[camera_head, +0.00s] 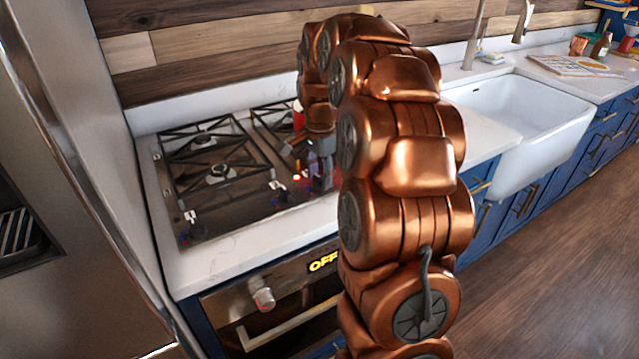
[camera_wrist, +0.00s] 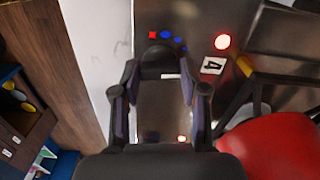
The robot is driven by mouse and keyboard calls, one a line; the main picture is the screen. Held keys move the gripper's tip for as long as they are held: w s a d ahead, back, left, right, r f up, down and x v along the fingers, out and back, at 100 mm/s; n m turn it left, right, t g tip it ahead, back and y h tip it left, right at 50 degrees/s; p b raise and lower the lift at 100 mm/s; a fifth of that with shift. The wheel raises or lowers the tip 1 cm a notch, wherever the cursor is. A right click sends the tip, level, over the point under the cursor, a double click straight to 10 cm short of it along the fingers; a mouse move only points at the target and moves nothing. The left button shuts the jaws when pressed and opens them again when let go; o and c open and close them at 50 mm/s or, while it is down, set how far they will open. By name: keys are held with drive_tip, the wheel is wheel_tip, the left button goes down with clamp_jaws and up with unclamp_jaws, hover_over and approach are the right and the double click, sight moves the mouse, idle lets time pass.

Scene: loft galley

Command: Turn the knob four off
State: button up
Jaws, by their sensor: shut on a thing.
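A dark round knob (camera_wrist: 158,61) sits on the shiny cooktop panel in the wrist view, beside a tag marked 4 (camera_wrist: 213,65). My gripper (camera_wrist: 160,82) has its two fingertips closed around the knob, one on each side. A bright red-white light (camera_wrist: 222,42) glows near the tag. In the head view the cooktop (camera_head: 222,232) fills the counter at left. My arm and gripper reach down to its right front corner, and the arm hides the knob there.
A red object (camera_wrist: 275,148), only partly seen, stands close to my gripper at the lower right. Black grates (camera_head: 215,150) cover the burners. An oven with an OFF display (camera_head: 323,263) is below. A white sink (camera_head: 535,110) lies right.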

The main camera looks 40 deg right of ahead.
sight(320, 177)
drive_tip(key=shift+f+m+b, duration=0.1)
drive_tip(key=shift+m+b, duration=0.3)
drive_tip(key=shift+m, duration=0.3)
drive_tip(key=o, duration=1.1)
drive_tip(key=shift+o, duration=0.2)
wheel_tip(320, 177, up, 12)
idle(0.4)
